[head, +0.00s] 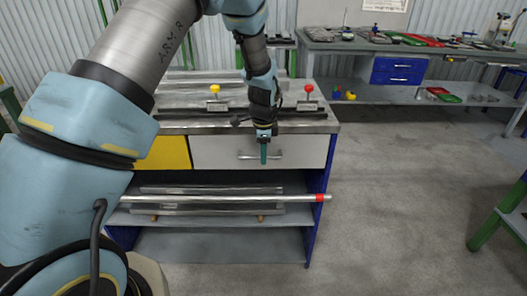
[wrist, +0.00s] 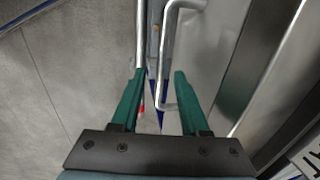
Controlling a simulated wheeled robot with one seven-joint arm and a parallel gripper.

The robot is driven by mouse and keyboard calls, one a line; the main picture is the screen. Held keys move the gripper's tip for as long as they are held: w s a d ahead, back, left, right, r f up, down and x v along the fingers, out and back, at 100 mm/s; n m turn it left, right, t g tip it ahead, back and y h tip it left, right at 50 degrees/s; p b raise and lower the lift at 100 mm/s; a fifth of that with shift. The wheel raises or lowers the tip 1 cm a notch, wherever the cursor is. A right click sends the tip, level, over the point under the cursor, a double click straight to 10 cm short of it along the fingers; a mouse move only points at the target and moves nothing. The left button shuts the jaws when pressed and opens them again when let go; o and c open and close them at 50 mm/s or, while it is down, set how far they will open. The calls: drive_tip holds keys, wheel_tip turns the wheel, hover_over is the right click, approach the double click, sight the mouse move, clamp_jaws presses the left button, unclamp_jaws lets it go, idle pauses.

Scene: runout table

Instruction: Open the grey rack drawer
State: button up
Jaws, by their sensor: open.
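The grey drawer (head: 218,150) is in the bench front, right of a yellow front, and looks closed in the head view. Its metal bar handle (head: 246,157) is partly hidden by my gripper (head: 263,152), which points down in front of the drawer. In the wrist view the drawer front (wrist: 215,45) is at the right. The handle (wrist: 165,50) runs between the two green fingers of my gripper (wrist: 158,75). The fingers are open with a gap on both sides of the handle. I cannot tell if either finger touches it.
Red and yellow knobs stand on the worktop (head: 315,124). The floor (head: 400,200) to the right is clear. A green-legged table (head: 485,230) stands at the right edge.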

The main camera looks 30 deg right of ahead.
clamp_jaws()
idle(0.3)
idle(1.1)
